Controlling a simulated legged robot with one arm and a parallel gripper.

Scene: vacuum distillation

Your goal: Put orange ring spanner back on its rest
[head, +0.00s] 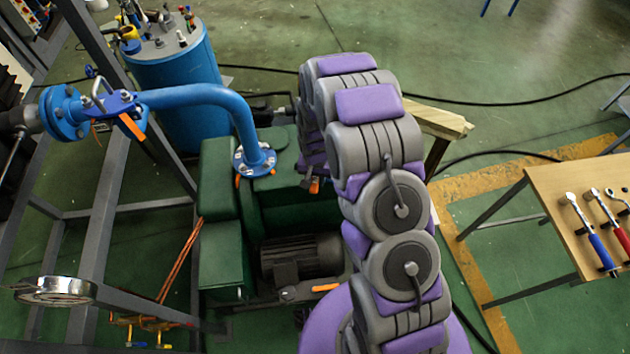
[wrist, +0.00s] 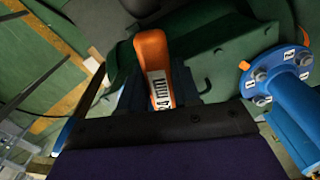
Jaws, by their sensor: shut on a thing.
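An orange handle with a white label, most likely the orange ring spanner (wrist: 153,55), points up between the dark jaws of my gripper (wrist: 155,88) in the wrist view. The jaws are shut on it. Its ring end is not visible. In the head view my arm hides most of the gripper. A small orange tip (head: 314,186) shows at the arm's left edge, above the green machine. I cannot make out the spanner's rest for certain.
A blue pipe flange (wrist: 272,78) with bolts is close right of the gripper; its pipe (head: 200,95) rises from the green pump (head: 222,225). A grey frame (head: 97,215) stands left. A wooden table (head: 560,185) at right holds blue- and red-handled tools.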

